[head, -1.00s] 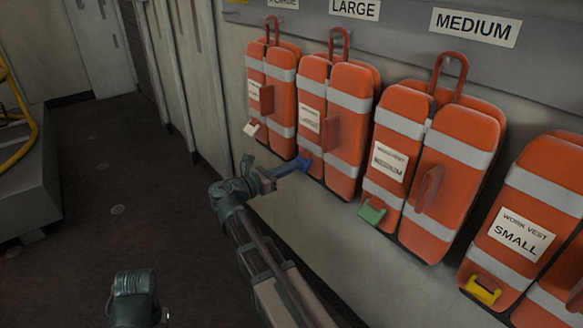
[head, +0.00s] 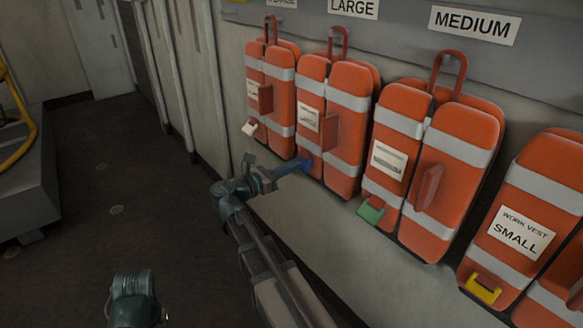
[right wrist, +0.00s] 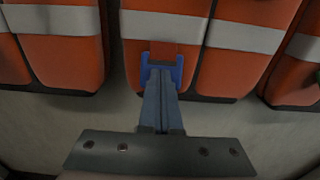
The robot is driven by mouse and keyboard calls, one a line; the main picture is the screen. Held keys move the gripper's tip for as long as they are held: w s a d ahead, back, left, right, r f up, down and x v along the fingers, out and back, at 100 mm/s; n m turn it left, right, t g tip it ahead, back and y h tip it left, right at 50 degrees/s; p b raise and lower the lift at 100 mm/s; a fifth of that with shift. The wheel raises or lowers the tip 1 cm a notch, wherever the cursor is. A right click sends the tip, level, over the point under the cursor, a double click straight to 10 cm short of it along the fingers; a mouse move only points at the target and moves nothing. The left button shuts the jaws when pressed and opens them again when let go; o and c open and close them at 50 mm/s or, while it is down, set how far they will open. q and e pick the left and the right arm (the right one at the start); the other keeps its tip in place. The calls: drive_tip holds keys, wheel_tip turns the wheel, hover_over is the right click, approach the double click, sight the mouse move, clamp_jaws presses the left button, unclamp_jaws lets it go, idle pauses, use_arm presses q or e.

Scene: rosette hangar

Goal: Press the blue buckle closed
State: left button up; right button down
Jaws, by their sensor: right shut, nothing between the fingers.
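The blue buckle (head: 307,161) is at the bottom of the orange vest under the LARGE sign. In the right wrist view the blue buckle (right wrist: 178,72) shows as a blue frame below a red strap. My right gripper (head: 302,167) is shut and empty, its fingers pointing at the buckle. In the right wrist view the fingertips (right wrist: 161,72) overlap the middle of the buckle and hide part of it. They look in contact or very close; I cannot tell which. Whether the buckle is latched is hidden.
Neighbouring orange vests hang along the wall, with a white buckle (head: 250,128), a green buckle (head: 371,211) and a yellow buckle (head: 483,289). A grey platform with yellow tubing (head: 28,115) stands at the far left. The dark floor (head: 110,170) between is clear.

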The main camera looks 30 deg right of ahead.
drive_tip(key=shift+f, duration=0.25)
drive_tip(key=shift+d, duration=0.35)
idle(0.4)
drive_tip(key=shift+f+b, duration=0.1)
drive_tip(key=shift+b, duration=0.25)
drive_tip(key=shift+d, duration=0.15)
idle(0.4)
drive_tip(key=a, duration=0.9)
drive_tip(key=shift+s, duration=0.3)
idle(0.5)
idle(0.7)
